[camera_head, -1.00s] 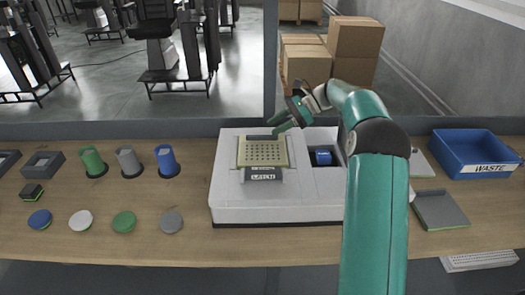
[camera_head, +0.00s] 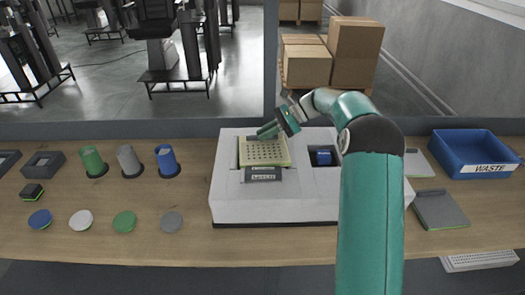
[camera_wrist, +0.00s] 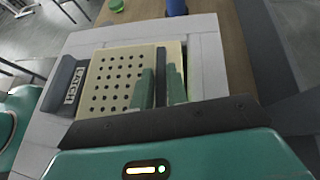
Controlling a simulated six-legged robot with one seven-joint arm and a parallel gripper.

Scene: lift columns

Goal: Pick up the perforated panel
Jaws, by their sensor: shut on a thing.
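The perforated panel (camera_head: 263,152) is a cream plate with rows of holes, lying in the white fixture (camera_head: 233,200) on the bench. A grey block marked as a latch (camera_head: 263,174) sits at its front edge. In the wrist view the panel (camera_wrist: 112,78) lies beside my gripper's fingers, next to the latch (camera_wrist: 70,87). My gripper (camera_head: 262,133) is at the panel's far edge. In the wrist view my gripper (camera_wrist: 160,88) has its green fingers close together around a thin dark bar at the panel. The exact contact is partly hidden.
A blue waste bin (camera_head: 470,155) stands at the right. Green, grey and blue cylinders (camera_head: 128,161) and several round discs (camera_head: 124,221) are at the left. The bench front is clear.

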